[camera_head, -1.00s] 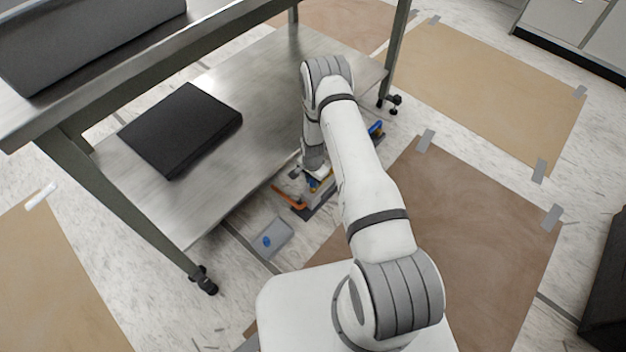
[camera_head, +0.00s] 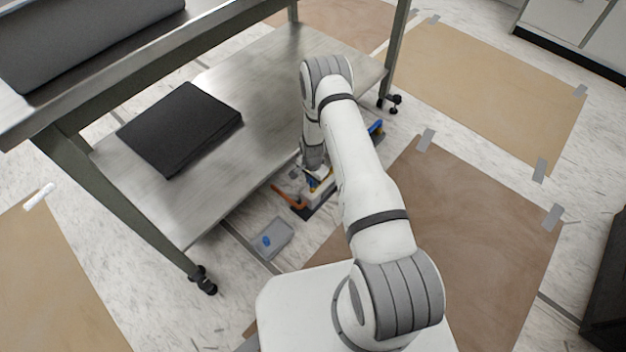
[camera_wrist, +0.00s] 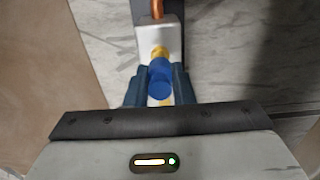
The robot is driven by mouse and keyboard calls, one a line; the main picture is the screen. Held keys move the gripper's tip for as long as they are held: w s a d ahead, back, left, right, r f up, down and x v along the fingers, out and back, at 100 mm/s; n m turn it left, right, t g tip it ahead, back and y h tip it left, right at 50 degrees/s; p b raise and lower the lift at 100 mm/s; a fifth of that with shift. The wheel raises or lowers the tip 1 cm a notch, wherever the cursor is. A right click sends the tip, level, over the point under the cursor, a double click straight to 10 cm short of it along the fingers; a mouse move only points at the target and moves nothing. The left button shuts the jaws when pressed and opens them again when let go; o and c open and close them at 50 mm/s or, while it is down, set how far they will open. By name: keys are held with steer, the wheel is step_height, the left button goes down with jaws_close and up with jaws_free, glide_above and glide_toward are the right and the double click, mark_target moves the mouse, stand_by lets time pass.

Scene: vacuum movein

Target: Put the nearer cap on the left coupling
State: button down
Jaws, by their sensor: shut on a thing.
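My gripper (camera_wrist: 158,88) is shut on a blue cap (camera_wrist: 160,78) in the wrist view. The cap lies right against a brass coupling (camera_wrist: 159,52) in the picture; I cannot tell whether it is seated on it. The coupling stands on a pale block with a copper pipe (camera_wrist: 157,9). A bit of yellow shows below the cap, between the fingers. In the head view my arm hides part of the block (camera_head: 316,197) and the fingertips are too small to read. Another blue cap (camera_head: 267,241) lies on a grey tray (camera_head: 277,248).
The block stands on the floor beside the low metal shelf (camera_head: 270,90) of a wheeled table. A black flat case (camera_head: 182,130) lies on that shelf. An orange pipe (camera_head: 288,198) sticks out to the block's left. Brown floor sheets (camera_head: 470,230) lie to the right.

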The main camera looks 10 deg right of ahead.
steer(key=shift+f, duration=0.2)
steer(key=shift+f+b, duration=0.45)
steer(key=shift+b, duration=0.15)
steer(key=shift+f, duration=0.1)
steer(key=shift+f+b, duration=0.35)
steer(key=shift+b, duration=0.15)
steer(key=shift+f+b, duration=0.25)
steer(key=shift+b, duration=0.1)
stand_by(1.2)
steer(key=shift+f+b, duration=0.25)
steer(key=shift+b, duration=0.4)
stand_by(1.9)
steer(key=c, duration=0.7)
jaws_free()
steer(key=shift+r, duration=0.15)
